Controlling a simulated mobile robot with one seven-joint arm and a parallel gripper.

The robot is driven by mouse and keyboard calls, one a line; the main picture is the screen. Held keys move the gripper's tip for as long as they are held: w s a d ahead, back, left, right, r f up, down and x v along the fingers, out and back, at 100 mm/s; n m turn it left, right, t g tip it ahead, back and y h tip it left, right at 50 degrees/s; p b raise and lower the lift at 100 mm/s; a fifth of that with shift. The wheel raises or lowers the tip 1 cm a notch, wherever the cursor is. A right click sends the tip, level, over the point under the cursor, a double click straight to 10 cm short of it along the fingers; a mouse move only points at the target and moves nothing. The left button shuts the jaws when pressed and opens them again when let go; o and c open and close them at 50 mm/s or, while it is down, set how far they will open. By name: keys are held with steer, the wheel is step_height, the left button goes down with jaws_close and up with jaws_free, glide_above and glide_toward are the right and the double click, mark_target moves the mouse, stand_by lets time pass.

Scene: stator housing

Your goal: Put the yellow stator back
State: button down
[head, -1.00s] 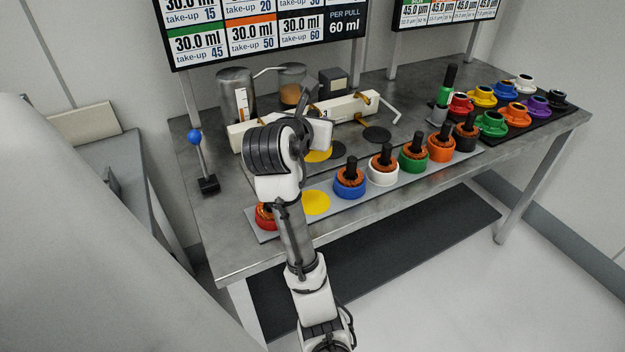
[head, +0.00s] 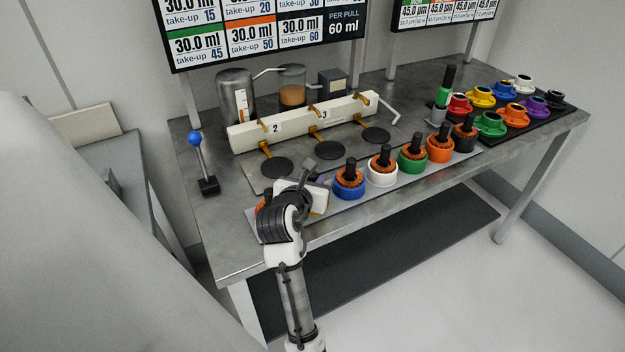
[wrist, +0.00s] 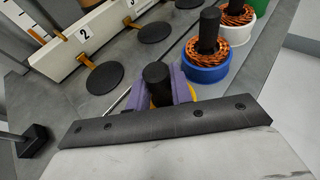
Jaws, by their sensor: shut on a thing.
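My gripper (wrist: 165,88) is shut on the yellow stator (wrist: 192,92). In the wrist view its black shaft points up between the purple fingers, and only a little yellow shows; the rest is hidden by my gripper. In the head view my gripper (head: 312,186) is over the left part of the grey strip (head: 345,206), between the red stator and the blue stator (head: 349,187). My wrist covers the yellow marked spot there. I cannot tell whether the stator touches the strip.
White, green, orange and black stators stand farther right along the strip, with the blue stator (wrist: 207,66) close beside my gripper. Behind are dark round pads (head: 277,169) and a cream nozzle bar (head: 305,120). A blue-knobbed lever (head: 196,140) stands left.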

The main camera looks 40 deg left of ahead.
stand_by(0.3)
steer(key=c, duration=1.3)
jaws_free()
steer(key=shift+f, duration=0.15)
steer(key=shift+o, duration=0.2)
